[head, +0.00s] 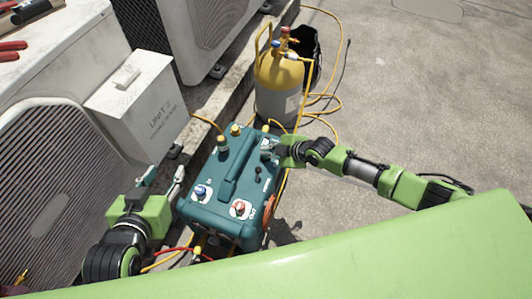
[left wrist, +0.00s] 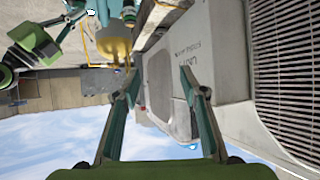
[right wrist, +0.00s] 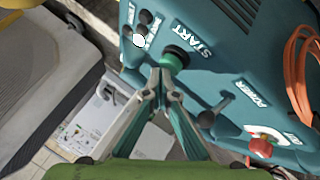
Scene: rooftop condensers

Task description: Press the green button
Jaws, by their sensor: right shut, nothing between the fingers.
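The green button (right wrist: 178,56) sits on the teal machine (right wrist: 235,90) beside the label START in the right wrist view. It is a round dark-green cap. My right gripper (right wrist: 163,74) is shut and empty, its fingertips at the button's near edge; I cannot tell whether they touch it. In the head view my right gripper (head: 272,150) is at the right side of the teal machine (head: 228,170) and hides the button. My left gripper (head: 164,178) is open and empty, left of the machine; its spread fingers (left wrist: 160,82) show in the left wrist view.
A red knob (right wrist: 262,145) and an orange coiled hose (right wrist: 300,70) are on the machine. A yellow-topped cylinder (head: 280,85) with yellow hoses stands behind it. A grey UNIT box (head: 140,105) and condensers stand at left. The concrete floor at right (head: 430,100) is mostly clear.

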